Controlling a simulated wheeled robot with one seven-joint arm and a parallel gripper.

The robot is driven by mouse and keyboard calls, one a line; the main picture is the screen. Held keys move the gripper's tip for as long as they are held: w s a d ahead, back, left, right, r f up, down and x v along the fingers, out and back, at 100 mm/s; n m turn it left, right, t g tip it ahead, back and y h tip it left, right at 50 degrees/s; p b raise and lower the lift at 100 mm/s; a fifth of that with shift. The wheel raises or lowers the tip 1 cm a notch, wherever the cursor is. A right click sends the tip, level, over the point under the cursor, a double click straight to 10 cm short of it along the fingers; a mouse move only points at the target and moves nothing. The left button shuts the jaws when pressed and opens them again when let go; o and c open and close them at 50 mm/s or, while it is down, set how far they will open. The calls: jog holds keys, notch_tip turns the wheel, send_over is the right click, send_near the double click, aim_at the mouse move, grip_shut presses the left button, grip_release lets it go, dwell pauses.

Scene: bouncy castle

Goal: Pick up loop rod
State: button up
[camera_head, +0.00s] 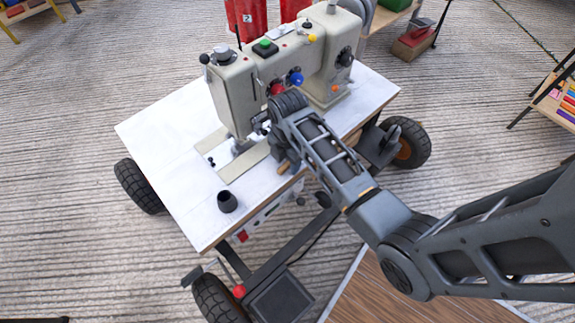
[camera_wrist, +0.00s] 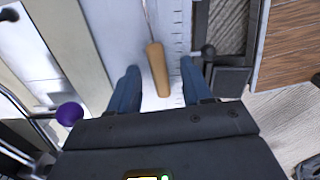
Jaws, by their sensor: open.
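The loop rod (camera_wrist: 157,68) shows in the wrist view as a tan wooden handle with a thin metal shaft running toward the top edge. It lies over the white tabletop. My gripper (camera_wrist: 159,66) is open, with one blue-grey finger on each side of the handle and a gap on both sides. In the head view my gripper (camera_head: 283,152) is low over the table's front edge, beside the sewing machine. A bit of the tan handle (camera_head: 284,168) shows below it; my arm hides most of the rod.
The cream sewing machine (camera_head: 235,88) stands close behind my gripper on the white wheeled table (camera_head: 180,165). A small black cup (camera_head: 227,202) stands on the table to the left. A purple knob (camera_wrist: 70,113) shows in the wrist view. The table's left part is mostly clear.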

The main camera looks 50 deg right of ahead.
jog(key=shift+c, duration=0.3)
grip_shut()
jog(key=shift+r, duration=0.1)
